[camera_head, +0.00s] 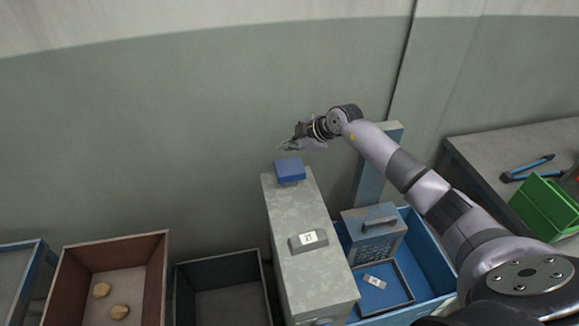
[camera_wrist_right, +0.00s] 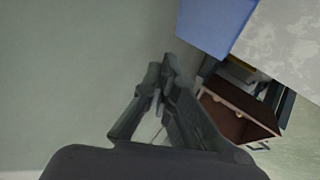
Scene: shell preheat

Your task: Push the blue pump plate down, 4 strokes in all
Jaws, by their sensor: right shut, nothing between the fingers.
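The blue pump plate (camera_head: 290,170) is a small blue block on the far end of the top of a tall grey cabinet (camera_head: 290,216). In the right wrist view the plate (camera_wrist_right: 214,22) shows at the top, beside the cabinet's pale top. My right gripper (camera_head: 283,147) is shut and empty. It is above and behind the plate in the head view and looks apart from it. In the right wrist view its fingers (camera_wrist_right: 156,82) are together, with the wall behind them. My left gripper is not in view.
A brown bin (camera_head: 165,262) with two tan lumps and a dark bin (camera_head: 180,285) stand left. A blue tray (camera_head: 437,272) is right. A green crate (camera_head: 548,205) is on the right table (camera_head: 490,158).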

